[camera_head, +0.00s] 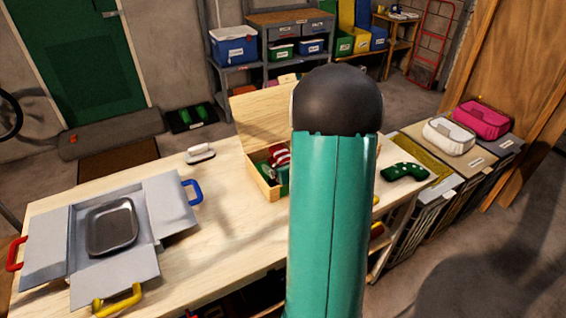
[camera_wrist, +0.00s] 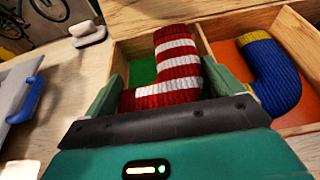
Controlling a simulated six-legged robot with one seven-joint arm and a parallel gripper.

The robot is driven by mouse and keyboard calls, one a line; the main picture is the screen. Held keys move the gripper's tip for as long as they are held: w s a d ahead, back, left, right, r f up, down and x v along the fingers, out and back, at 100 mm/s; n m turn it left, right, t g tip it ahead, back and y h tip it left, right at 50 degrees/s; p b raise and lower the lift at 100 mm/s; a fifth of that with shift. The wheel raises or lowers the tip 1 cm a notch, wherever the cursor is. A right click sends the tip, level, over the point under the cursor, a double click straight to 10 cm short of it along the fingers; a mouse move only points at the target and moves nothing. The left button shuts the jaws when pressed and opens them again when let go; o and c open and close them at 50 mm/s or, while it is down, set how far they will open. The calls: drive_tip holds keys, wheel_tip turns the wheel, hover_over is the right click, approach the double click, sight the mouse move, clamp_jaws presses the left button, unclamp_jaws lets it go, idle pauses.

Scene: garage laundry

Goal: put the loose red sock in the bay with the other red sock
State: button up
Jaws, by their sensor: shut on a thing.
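My gripper (camera_wrist: 163,72) is shut on a red sock (camera_wrist: 178,62) with white stripes, one green finger on each side of it. The sock is at a bay with a green floor (camera_wrist: 143,72) in a wooden box (camera_wrist: 117,60); whether it touches the floor I cannot tell. The bay to the right has an orange-red floor (camera_wrist: 232,62) and holds a blue sock (camera_wrist: 272,78) with a yellow end. The held sock (camera_head: 279,156) and the box (camera_head: 262,181) also show in the head view, partly behind my arm. I see no second red sock.
A green spotted sock (camera_head: 405,171) lies at the table's right end. A white brush-like thing (camera_head: 201,153) lies left of the box. A grey flap-sided holder (camera_head: 150,262) with a metal tray (camera_head: 112,227) fills the table's left. Bare tabletop (camera_head: 222,225) lies between.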

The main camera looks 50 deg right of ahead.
drive_tip(key=shift+f, duration=0.25)
drive_tip(key=o, duration=0.7)
drive_tip(key=shift+c, duration=0.2)
drive_tip(key=shift+r, duration=0.15)
